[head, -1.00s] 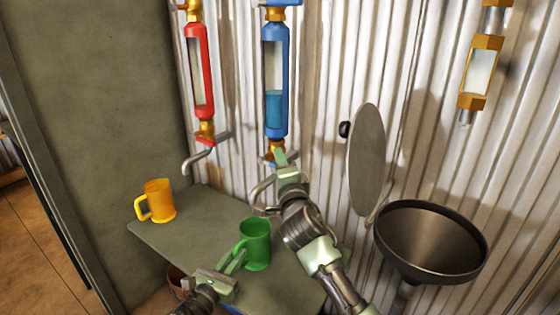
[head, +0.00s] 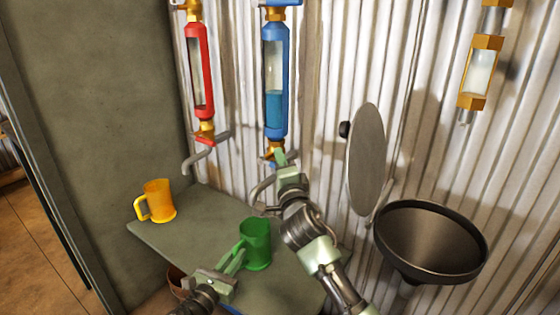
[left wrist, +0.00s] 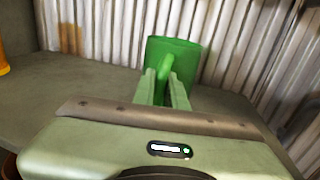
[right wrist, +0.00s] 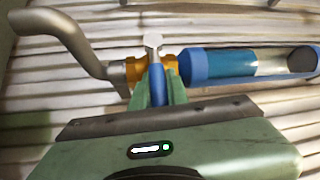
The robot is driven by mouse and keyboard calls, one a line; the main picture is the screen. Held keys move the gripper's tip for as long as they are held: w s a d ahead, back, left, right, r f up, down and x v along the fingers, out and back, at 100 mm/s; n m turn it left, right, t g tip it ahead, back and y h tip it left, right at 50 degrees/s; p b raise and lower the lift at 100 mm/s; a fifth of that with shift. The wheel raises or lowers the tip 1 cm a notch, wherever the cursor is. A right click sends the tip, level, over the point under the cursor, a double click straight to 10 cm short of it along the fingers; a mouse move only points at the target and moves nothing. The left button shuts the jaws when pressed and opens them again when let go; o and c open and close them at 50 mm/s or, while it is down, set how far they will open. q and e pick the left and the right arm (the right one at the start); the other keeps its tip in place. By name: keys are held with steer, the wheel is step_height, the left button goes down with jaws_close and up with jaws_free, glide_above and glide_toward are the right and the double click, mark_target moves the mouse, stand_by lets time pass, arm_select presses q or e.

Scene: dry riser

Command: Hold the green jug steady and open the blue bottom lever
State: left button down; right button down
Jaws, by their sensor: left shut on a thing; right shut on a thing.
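The green jug (head: 257,243) stands upright on the grey-green shelf (head: 170,237). My left gripper (head: 236,262) is shut on its handle, which shows between the fingers in the left wrist view (left wrist: 163,82). The blue tube (head: 275,80) is on the wall above, partly filled with blue liquid. My right gripper (head: 280,160) is at the tube's lower brass fitting. In the right wrist view its fingers are shut on the blue bottom lever (right wrist: 156,82) in front of the brass valve (right wrist: 135,72). The bent spout (right wrist: 65,38) beside it is partly hidden in the head view.
A yellow mug (head: 160,201) stands at the shelf's left. A red tube (head: 200,75) with its own spout hangs left of the blue one. A round metal plate (head: 367,160) and a dark funnel (head: 430,240) are at the right, near my right arm.

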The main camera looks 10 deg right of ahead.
steer(key=shift+w+a+r+n+g+h, duration=0.15)
steer(key=shift+r+n+g, duration=0.25)
steer(key=shift+n+g, duration=0.45)
steer(key=shift+w+a+r+n+g+h, duration=0.1)
steer(key=shift+a+r+n+g, duration=0.1)
steer(key=shift+r+n+g, duration=0.45)
steer(key=shift+w+a+r+n+g+h, duration=0.1)
steer(key=shift+w+a+r+n+g, duration=0.1)
steer(key=shift+n+g, duration=0.85)
steer(key=c, duration=1.4)
jaws_free()
steer(key=shift+r, duration=0.1)
